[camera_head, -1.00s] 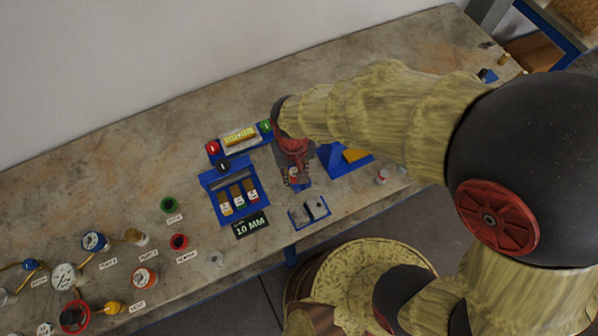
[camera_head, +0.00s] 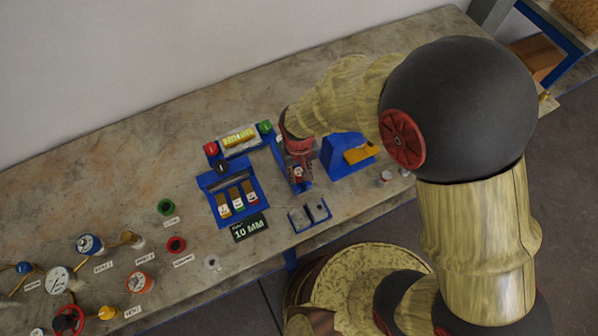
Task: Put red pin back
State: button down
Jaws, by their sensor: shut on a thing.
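My gripper (camera_head: 299,182) points down over the bench, just left of the blue angled block. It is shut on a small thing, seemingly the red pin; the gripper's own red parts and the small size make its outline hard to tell. A blue rack (camera_head: 212,184) with three slots stands to the left of my gripper. Its slots hold yellowish bars with white, green and red ends at the front; the red-marked end (camera_head: 252,198) is the rightmost. My gripper is apart from this rack.
A blue angled block (camera_head: 338,160) with a yellow piece stands right of my gripper. A small blue holder (camera_head: 296,222) and a "10 MM" sign (camera_head: 249,228) lie in front. A box with red and green buttons (camera_head: 238,140) stands behind. Gauges and valves (camera_head: 60,280) fill the left.

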jog(key=shift+f, duration=0.1)
jog(key=shift+f, duration=0.35)
jog(key=c, duration=1.5)
grip_release()
jog(key=shift+c, duration=0.2)
jog(key=shift+o, duration=0.2)
jog(key=shift+r, duration=0.15)
notch_tip(320, 180, up, 13)
jog(key=p, duration=0.3)
jog(key=d+r+m+t, duration=0.2)
jog(key=d+r, duration=0.9)
jog(key=r, duration=0.2)
jog(key=s+d+r+m+t, duration=0.2)
jog(key=s+d+r+t, duration=0.1)
jog(key=s+d+r, duration=0.4)
jog(key=d+r, duration=0.2)
jog(key=d, duration=0.2)
jog(key=shift+s+d+m+t, duration=0.3)
jog(key=shift+s+d, duration=0.05)
jog(key=shift+d, duration=0.05)
